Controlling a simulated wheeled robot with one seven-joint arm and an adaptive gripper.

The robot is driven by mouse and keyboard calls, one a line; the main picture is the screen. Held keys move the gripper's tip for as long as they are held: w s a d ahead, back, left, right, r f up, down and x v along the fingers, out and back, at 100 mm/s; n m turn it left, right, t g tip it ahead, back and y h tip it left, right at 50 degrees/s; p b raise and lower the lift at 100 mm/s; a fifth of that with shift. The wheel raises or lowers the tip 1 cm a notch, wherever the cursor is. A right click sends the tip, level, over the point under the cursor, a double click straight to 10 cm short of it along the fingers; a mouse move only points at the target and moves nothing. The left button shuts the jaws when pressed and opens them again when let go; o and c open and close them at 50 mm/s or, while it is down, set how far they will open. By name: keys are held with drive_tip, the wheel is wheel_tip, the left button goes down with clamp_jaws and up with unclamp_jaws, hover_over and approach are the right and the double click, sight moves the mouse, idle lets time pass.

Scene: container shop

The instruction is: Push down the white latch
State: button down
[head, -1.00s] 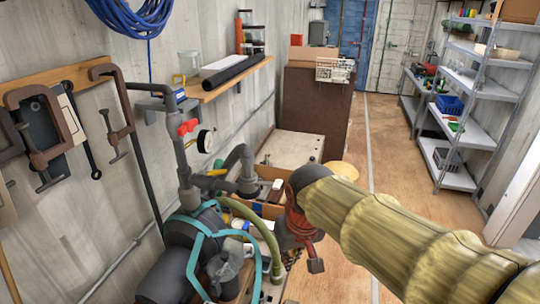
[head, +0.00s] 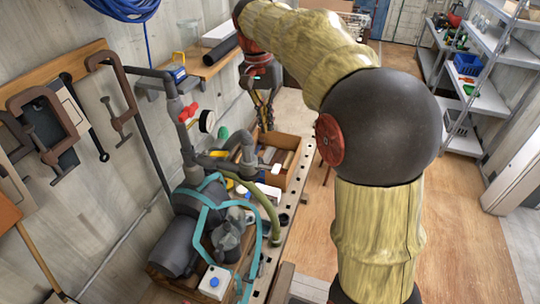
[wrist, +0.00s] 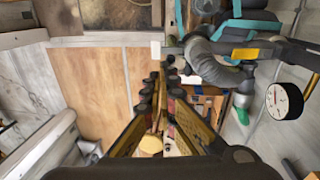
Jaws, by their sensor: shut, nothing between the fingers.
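My gripper (head: 264,122) points down beside the wall, above the wooden box at the end of the bench. In the wrist view my gripper (wrist: 159,84) has its fingers together with nothing between them. A small white piece (wrist: 155,50) shows just beyond the fingertips in the wrist view; it may be the white latch, but its shape is too small to tell. In the head view a small white part (head: 276,169) lies at the near side of the box, below the fingertips and apart from them. I cannot tell which white part is the latch.
Grey pipework with a red-handled valve (head: 187,113) and a round gauge (head: 207,121) stands left of my gripper. The wooden box (head: 295,177) holds several items. A pump with teal straps (head: 190,222) is nearer. Wall shelf (head: 214,68) is close behind; open floor lies right.

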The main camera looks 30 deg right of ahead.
drive_tip(key=shift+s, duration=0.15)
drive_tip(key=shift+f, duration=0.1)
drive_tip(key=p, duration=0.3)
approach(274, 168)
drive_tip(key=f, duration=0.6)
drive_tip(key=shift+s+d+f, duration=0.25)
drive_tip(key=shift+d+f, duration=0.1)
drive_tip(key=shift+f, duration=0.05)
